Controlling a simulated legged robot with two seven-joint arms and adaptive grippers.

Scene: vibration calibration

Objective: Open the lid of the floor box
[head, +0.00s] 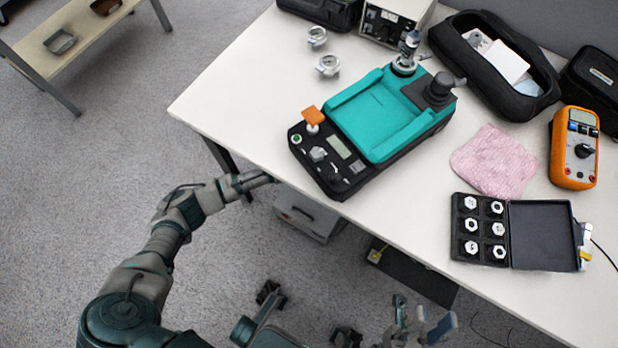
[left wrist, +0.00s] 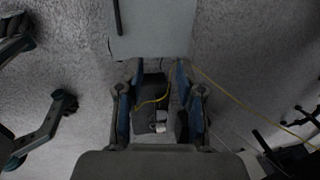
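The floor box (head: 312,218) is a grey case on the floor, partly hidden under the table edge in the head view. Its lid looks closed, and a dark handle shows on it. A grey panel of the box (left wrist: 152,32) with a dark bar also fills the top of the left wrist view. My left gripper (head: 258,181) is just above and left of the box in the head view. In the left wrist view its fingers (left wrist: 158,88) are spread and empty; contact with the box cannot be told. My right gripper (head: 422,326) is low in the head view, fingers apart and empty.
The white table (head: 230,105) overhangs the box. It carries a teal device (head: 375,115), a multimeter (head: 575,150), a pink cloth (head: 494,162) and a case of hex nuts (head: 480,230). A dark slab (head: 420,275) lies beneath. Open floor is at left.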

